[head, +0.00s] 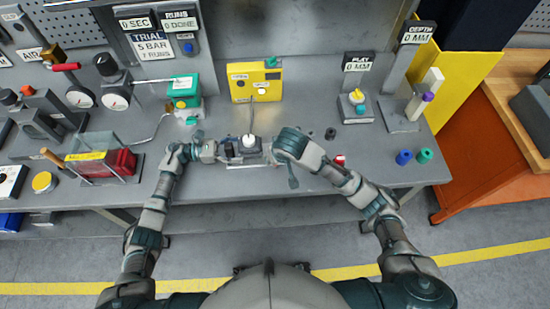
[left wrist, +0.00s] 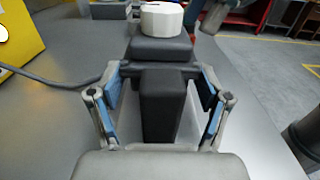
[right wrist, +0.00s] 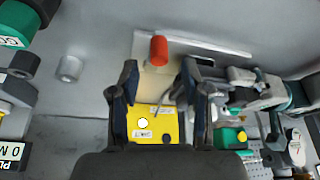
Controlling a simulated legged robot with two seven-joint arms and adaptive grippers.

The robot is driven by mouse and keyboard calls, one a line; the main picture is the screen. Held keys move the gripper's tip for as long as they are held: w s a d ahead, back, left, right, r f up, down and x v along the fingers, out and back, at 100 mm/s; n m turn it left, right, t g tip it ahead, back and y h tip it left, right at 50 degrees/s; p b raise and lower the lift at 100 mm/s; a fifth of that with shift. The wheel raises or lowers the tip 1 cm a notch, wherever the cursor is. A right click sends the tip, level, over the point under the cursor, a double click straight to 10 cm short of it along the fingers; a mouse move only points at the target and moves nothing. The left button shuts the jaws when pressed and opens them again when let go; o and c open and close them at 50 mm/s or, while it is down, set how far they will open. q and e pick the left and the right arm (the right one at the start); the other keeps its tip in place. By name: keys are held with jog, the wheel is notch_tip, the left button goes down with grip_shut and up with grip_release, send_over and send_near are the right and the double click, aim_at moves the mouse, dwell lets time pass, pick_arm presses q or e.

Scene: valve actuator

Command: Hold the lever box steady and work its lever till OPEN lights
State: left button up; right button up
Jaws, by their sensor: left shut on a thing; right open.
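The lever box (head: 243,149) is a small grey and dark unit at the bench's front edge, with a white round knob on top; the knob also shows in the left wrist view (left wrist: 162,18). My left gripper (head: 209,151) is shut on the box's dark left end (left wrist: 162,100). My right gripper (head: 282,150) is open at the box's right end. In the right wrist view a red-capped lever (right wrist: 159,50) stands around the open fingertips; contact cannot be told.
A cable runs from the yellow box to the lever box. Blue (head: 404,157) and green (head: 424,156) caps lie to the right.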

jog(key=a+v, duration=0.1)
jog(key=v, duration=0.6)
jog(key=shift+d+r, duration=0.2)
jog(key=shift+d, duration=0.3)
jog(key=shift+s, duration=0.15)
jog(key=w+f+m, duration=0.1)
jog(key=f+m, duration=0.1)
jog(key=f, duration=0.1)
jog(key=w+a+f+m+h, duration=0.1)
jog(key=w+f+m, duration=0.1)
jog(key=f, duration=0.2)
jog(key=w+f+m+h, duration=0.1)
jog(key=f+m, duration=0.1)
jog(key=f, duration=0.2)
jog(key=shift+w+a, duration=0.15)
jog(key=shift+w, duration=0.15)
grip_shut()
